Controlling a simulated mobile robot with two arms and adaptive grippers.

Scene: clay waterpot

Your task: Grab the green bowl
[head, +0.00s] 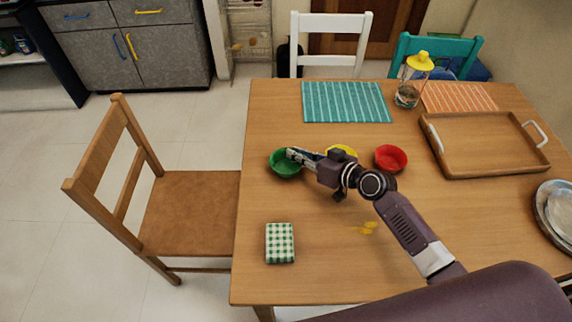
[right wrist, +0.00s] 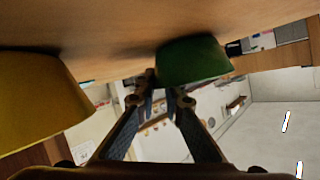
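The green bowl (head: 283,168) stands upright on the wooden table near its left edge. My right gripper (head: 292,153) is at the bowl's right side, with its fingertips overlapping the rim in the head view. In the right wrist view the green bowl (right wrist: 195,60) appears upside down, just beyond the fingertips (right wrist: 161,92). A gap shows between the two fingers, with no bowl wall clearly between them. Whether a finger touches the rim I cannot tell. My left gripper is not in view.
A yellow bowl (head: 343,149), partly hidden by my right gripper, and a red bowl (head: 391,158) stand to the right. A green checked box (head: 280,243) lies nearer. A wooden tray (head: 485,145), yellow-topped jar (head: 409,82) and teal placemat (head: 346,102) are farther back. A chair (head: 190,205) stands left.

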